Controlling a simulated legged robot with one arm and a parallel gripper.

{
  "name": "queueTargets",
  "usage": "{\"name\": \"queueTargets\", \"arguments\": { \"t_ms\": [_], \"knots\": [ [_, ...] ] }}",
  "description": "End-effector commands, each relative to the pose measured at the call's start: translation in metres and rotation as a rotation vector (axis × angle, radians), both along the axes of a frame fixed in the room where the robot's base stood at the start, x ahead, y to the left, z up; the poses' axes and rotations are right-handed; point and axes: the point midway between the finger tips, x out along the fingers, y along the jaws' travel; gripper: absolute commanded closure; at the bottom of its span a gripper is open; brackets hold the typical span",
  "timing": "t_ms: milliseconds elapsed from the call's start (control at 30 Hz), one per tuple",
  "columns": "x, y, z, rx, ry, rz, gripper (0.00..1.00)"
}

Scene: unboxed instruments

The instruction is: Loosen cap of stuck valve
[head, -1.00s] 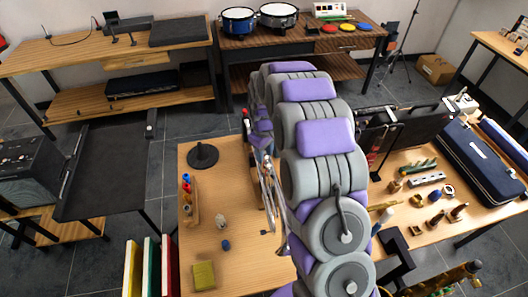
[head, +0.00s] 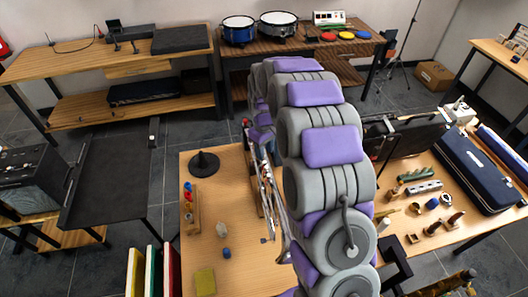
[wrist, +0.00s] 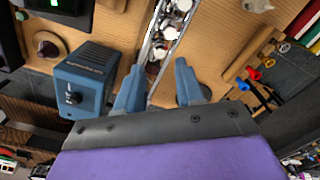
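My gripper (wrist: 158,78) shows in the wrist view with its two blue-grey fingers apart and nothing clearly held between them. A silver instrument with rods and round keys or caps (wrist: 165,35) runs just beyond the fingertips. I cannot tell whether a finger touches it. In the head view my arm hides the gripper, and a silver instrument (head: 266,190) lies partly behind the arm on the wooden table. A brass instrument (head: 448,284) shows at the lower right edge. I cannot pick out the stuck valve or its cap for sure.
In the wrist view, a blue box with a knob (wrist: 85,82) stands left of the fingers and a wooden rack with coloured handles (wrist: 252,72) to the right.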

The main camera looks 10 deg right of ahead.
Motion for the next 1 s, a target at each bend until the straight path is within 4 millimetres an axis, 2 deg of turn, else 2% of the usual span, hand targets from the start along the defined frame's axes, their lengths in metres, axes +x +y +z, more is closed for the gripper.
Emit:
{"name": "queueTargets", "arguments": {
  "t_ms": [300, 433, 567, 800, 1000],
  "knots": [
    [0.0, 0.0, 0.002, 0.0, 0.0, -0.003, 0.63],
    [0.001, 0.001, 0.004, 0.001, -0.003, -0.077, 0.63],
    [0.003, 0.002, 0.01, 0.002, -0.008, -0.285, 0.63],
    [0.003, 0.002, 0.025, 0.002, -0.006, -0.763, 0.63],
    [0.0, 0.001, 0.032, -0.002, -0.001, -1.001, 0.63]
  ]
}}
